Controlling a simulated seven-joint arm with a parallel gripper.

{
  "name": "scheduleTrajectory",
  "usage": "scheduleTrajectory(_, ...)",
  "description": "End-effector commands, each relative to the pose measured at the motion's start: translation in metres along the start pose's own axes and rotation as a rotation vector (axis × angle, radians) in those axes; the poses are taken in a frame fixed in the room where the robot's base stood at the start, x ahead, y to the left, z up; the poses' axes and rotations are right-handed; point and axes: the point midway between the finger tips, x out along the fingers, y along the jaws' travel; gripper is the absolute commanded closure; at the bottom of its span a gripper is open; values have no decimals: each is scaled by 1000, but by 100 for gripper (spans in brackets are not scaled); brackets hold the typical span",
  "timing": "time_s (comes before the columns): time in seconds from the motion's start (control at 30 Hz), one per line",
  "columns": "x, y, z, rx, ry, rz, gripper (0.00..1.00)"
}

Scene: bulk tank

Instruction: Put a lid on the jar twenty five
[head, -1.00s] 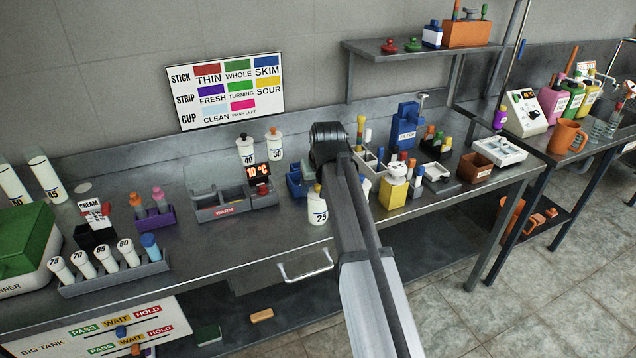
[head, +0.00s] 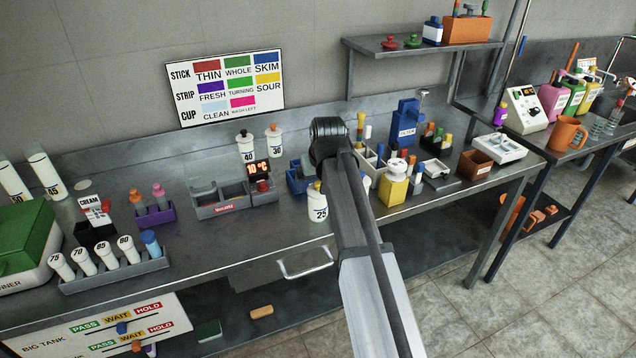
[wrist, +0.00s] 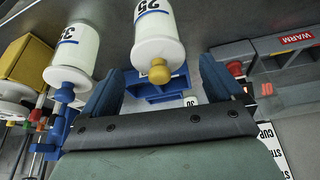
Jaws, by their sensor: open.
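Jar twenty five (head: 318,207) is a white jar marked 25 standing upright near the bench front, beside my arm. In the wrist view its body (wrist: 157,22) is at the top, with a white top and a yellow knob (wrist: 159,71) seated on it. My gripper (wrist: 160,84) is open, its two dark blue fingers apart. The yellow knob appears between them in the picture, and nothing is visibly gripped. I cannot tell the depth gap. In the head view my arm hides most of the gripper.
Another jar with a blue knob (wrist: 64,95) stands close by the left finger. A blue holder (head: 298,182) is behind jar twenty five. Jars 40 (head: 247,153) and 30 (head: 274,148) stand at the wall. Red (head: 389,43) and green (head: 412,41) knobbed pieces lie on the shelf.

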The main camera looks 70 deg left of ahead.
Motion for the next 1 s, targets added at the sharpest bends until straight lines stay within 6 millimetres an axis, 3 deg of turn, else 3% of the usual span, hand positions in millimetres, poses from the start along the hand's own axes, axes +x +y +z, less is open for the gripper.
scheduleTrajectory(0.6,-103,0,0,0,1,0,6)
scheduleTrajectory(0.8,-125,0,0,0,0,0,6)
scheduleTrajectory(1.0,-133,0,0,0,0,0,6)
